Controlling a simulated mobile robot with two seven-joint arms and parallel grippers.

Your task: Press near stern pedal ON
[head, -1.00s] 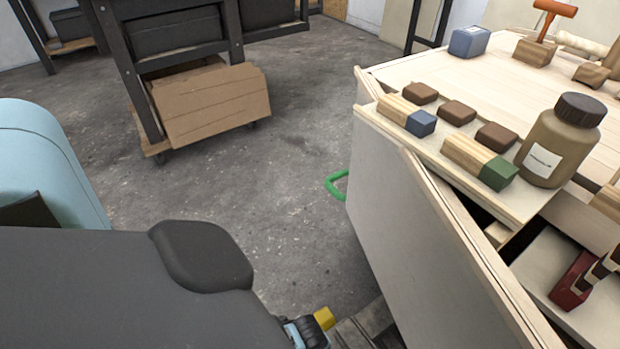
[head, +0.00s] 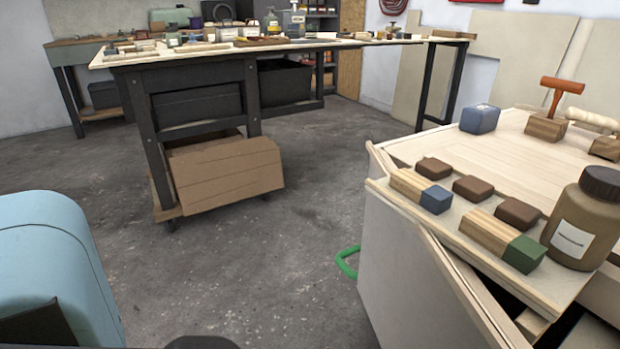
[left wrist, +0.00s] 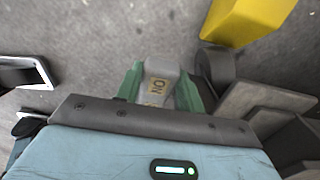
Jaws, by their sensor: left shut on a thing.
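In the left wrist view my left gripper (left wrist: 160,88) has its green fingers on either side of a grey piece (left wrist: 158,68) with a yellowish label. The label appears to read ON, upside down. The gripper is shut on this piece. I cannot tell whether it is part of a pedal or how far it is pressed. A yellow part (left wrist: 248,18) lies just beyond it at the upper right, beside dark grey parts (left wrist: 262,97). The head view shows neither gripper nor a pedal.
A workbench (head: 150,60) stands behind, with cardboard (head: 225,175) below. The floor between is clear.

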